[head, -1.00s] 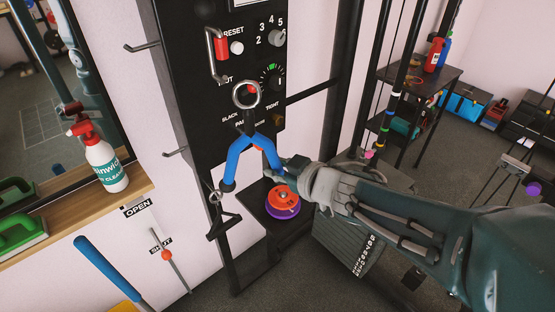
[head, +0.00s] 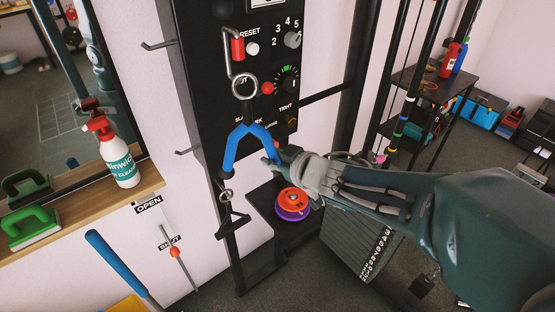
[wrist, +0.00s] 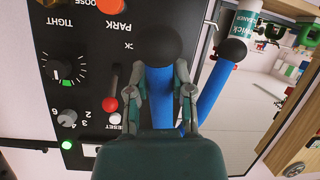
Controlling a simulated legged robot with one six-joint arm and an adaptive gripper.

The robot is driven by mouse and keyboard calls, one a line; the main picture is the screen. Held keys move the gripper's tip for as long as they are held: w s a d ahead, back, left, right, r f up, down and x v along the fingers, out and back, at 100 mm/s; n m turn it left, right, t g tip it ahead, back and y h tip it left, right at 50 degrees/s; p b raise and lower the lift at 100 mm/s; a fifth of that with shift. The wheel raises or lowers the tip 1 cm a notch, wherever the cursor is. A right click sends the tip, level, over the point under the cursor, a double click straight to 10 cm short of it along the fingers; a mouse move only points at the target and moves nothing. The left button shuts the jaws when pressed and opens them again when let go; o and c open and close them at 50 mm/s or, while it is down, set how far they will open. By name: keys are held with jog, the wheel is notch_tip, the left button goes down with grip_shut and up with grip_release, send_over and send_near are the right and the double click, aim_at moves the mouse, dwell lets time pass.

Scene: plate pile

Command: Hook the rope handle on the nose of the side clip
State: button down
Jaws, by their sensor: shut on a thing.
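The rope handle is a blue inverted V (head: 232,145) with a metal ring (head: 244,88) on a black stem at its top. My gripper (head: 271,152) is shut on its right leg. In the wrist view my fingers (wrist: 161,92) close around a blue strand (wrist: 160,110), and black balls show at the strand ends. A bent metal clip (head: 226,65), apparently the side clip, stands out before the black panel's upper left. The ring overlaps the clip's lower end in the head view. I cannot tell whether they touch or the ring is on the nose.
The black control panel (head: 200,100) with knobs stands behind the handle. Pegs jut from its left side. A black triangular handle (head: 232,217) hangs below. A shelf (head: 75,222) at left holds a spray bottle (head: 118,158). A red and purple disc stack (head: 293,205) stands below my gripper.

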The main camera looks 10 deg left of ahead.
jog(key=shift+w+a, duration=1)
jog(key=shift+a, duration=0.15)
jog(key=shift+w+a+f, duration=0.4)
jog(key=shift+a+f, duration=0.1)
jog(key=shift+f, duration=0.15)
jog(key=shift+c, duration=2.2)
grip_release()
jog(key=shift+d, duration=0.1)
jog(key=v, duration=1.1)
jog(key=shift+s+d, duration=0.25)
jog(key=shift+d, duration=0.05)
